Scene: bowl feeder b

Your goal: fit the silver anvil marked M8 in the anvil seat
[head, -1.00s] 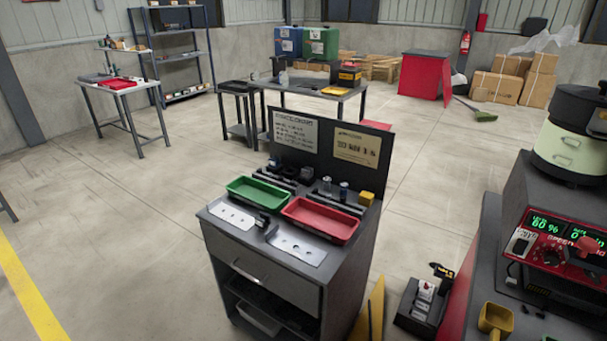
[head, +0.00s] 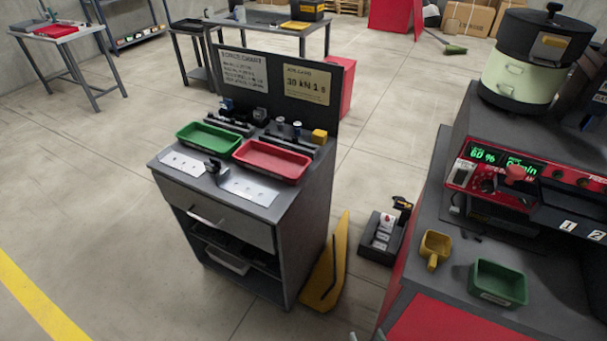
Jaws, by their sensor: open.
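A grey cabinet (head: 292,208) stands in the middle of the head view with an upright board at its back. Small silver cylindrical pieces stand in a dark rack at the back of its top, one silver piece (head: 297,128) and another silver piece (head: 280,122). They are too small to read any M8 mark, so I cannot tell which is the anvil. A small black device (head: 214,168) sits at the front between two silver plates; I cannot tell whether it holds the anvil seat. My gripper is not in view.
A green tray (head: 207,147) and a red tray (head: 270,162) lie on the cabinet top. A yellow wedge (head: 330,265) and a dark box with a lever (head: 381,238) are on the floor right of it. A bench with a bowl feeder (head: 520,80) fills the right side.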

